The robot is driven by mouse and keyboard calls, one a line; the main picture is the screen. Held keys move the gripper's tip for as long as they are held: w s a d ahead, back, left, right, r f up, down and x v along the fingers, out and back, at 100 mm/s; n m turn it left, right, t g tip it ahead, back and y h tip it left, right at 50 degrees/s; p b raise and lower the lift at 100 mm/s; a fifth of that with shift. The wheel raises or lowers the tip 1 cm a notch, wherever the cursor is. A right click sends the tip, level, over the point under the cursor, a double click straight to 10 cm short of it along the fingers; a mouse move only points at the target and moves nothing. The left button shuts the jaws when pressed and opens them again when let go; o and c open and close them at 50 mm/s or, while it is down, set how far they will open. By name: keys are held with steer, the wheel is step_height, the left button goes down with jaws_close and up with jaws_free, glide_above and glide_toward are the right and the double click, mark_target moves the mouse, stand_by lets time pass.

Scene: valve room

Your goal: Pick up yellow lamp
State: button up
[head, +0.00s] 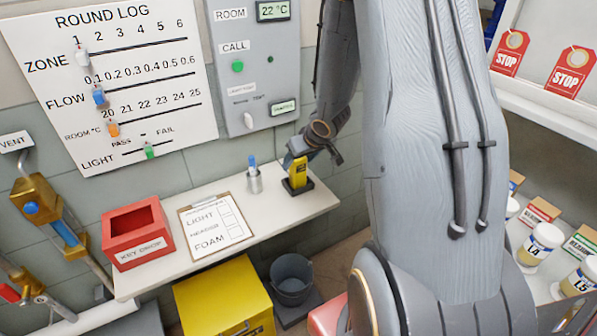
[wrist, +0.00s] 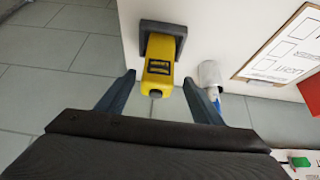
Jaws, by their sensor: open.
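The yellow lamp (head: 298,171) stands on a dark square base at the right end of the white shelf in the head view. In the wrist view the lamp (wrist: 158,62) lies ahead, its yellow body reaching in between the fingertips. My gripper (wrist: 158,85) is open, with one dark finger on each side of the lamp and gaps showing on both sides. In the head view my gripper (head: 318,155) is at the lamp's upper part, and the arm partly hides the area behind it.
A metal cup with a blue pen (head: 254,180) stands close left of the lamp. A clipboard (head: 215,224) and a red key drop box (head: 137,236) are farther left on the shelf (head: 262,215). A grey bucket (head: 291,279) and yellow box (head: 224,298) are below.

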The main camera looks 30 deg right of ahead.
mark_target(298, 168)
steer(key=f, duration=0.1)
steer(key=w+f, duration=0.1)
steer(key=f, duration=0.1)
steer(key=shift+d+f, duration=0.1)
steer(key=shift+d, duration=0.05)
steer(key=shift+x, duration=0.75)
steer(key=c, duration=1.3)
